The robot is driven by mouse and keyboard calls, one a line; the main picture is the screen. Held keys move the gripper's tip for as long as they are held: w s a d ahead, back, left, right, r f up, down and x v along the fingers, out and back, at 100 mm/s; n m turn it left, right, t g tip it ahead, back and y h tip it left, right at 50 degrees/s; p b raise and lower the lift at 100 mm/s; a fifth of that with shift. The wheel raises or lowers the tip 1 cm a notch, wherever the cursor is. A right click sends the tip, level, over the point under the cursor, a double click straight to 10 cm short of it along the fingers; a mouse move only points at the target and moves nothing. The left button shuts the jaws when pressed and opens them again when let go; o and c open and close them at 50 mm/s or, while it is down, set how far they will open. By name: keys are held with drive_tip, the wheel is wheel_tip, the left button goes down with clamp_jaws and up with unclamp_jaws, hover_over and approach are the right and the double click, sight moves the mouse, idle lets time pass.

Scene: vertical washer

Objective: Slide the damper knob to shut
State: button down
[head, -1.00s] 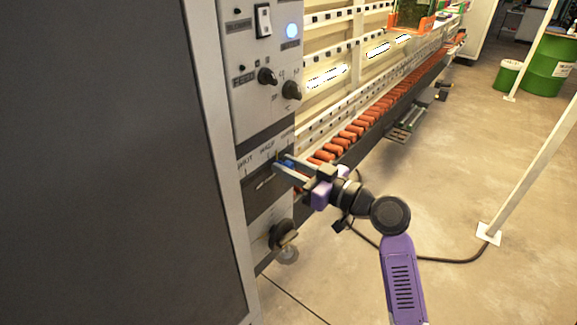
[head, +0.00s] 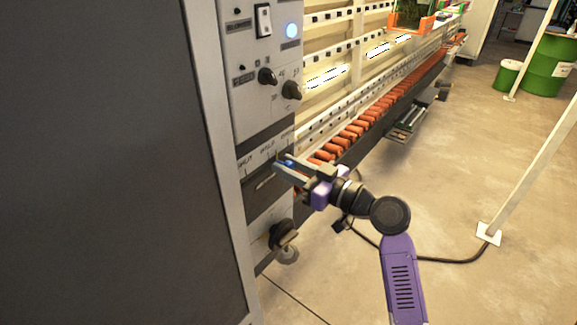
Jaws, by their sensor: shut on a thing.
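The damper panel (head: 253,161) is a pale strip with a slot, low on the washer's control face. Its printed labels include what reads as SHUT at the left end. My gripper (head: 283,166) reaches in from the right, its fingers at the right part of the slot. It is shut on the small blue damper knob (head: 288,163), which is mostly hidden between the fingers. The bare slot (head: 265,182) shows to the left of the fingers.
Two black dials (head: 267,76) and a lit blue lamp (head: 291,30) are above the slot. A dark round handle (head: 282,234) sits below it. The orange roller conveyor (head: 350,134) runs away to the right. Open floor (head: 480,190) lies at the right.

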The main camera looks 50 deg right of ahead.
sight(245, 183)
drive_tip(key=a, duration=1)
drive_tip(key=shift+s, duration=0.15)
drive_tip(key=shift+a, duration=0.1)
drive_tip(key=c, duration=1.2)
unclamp_jaws()
drive_tip(key=shift+o, duration=0.2)
